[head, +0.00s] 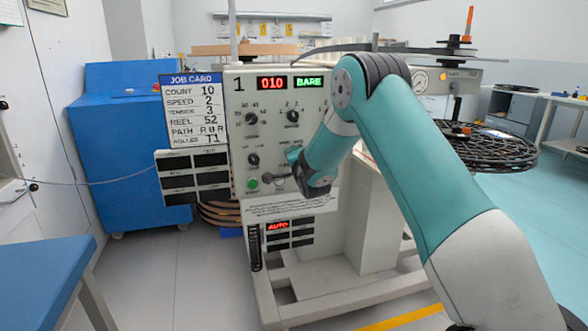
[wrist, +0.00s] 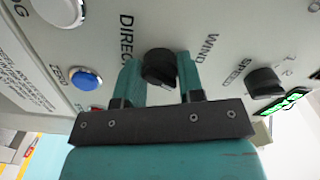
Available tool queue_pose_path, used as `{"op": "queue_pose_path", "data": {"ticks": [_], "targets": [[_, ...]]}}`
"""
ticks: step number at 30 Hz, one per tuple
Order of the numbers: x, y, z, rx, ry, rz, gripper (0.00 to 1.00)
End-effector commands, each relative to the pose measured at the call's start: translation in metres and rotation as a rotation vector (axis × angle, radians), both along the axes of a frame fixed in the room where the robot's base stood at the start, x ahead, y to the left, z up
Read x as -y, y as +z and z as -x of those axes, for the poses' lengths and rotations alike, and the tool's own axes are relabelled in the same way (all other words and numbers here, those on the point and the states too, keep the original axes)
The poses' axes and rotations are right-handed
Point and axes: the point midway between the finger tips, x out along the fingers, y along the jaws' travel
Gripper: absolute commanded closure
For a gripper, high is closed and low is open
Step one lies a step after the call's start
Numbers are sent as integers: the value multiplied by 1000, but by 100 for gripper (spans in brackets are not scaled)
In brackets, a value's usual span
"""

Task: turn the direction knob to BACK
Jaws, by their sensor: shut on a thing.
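The direction knob (wrist: 160,66) is black and round, on the light panel (wrist: 215,25). In the wrist view it sits between the lettering "DIREC", partly cut off by my view, and "WIND". My gripper (wrist: 159,75) has one teal finger on each side of the knob and is shut on it. Which way the knob points is unclear. In the head view my gripper (head: 294,166) is against the front of the station panel (head: 238,120), and my arm hides the knob there. The word BACK is not visible.
In the wrist view a blue button (wrist: 86,78) lies left of the knob and the speed knob (wrist: 264,83) lies right. In the head view a job card (head: 194,110) hangs left of the panel. A black reel (head: 485,145) is at the right.

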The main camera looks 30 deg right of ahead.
Motion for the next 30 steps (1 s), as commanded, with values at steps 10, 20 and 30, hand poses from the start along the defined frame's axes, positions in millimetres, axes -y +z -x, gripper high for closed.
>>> {"op": "queue_pose_path", "data": {"ticks": [10,20,30], "targets": [[1,0,0,24,-1,-82,88],[1,0,0,25,-1,-88,88],[0,0,0,25,-1,-85,39]]}}
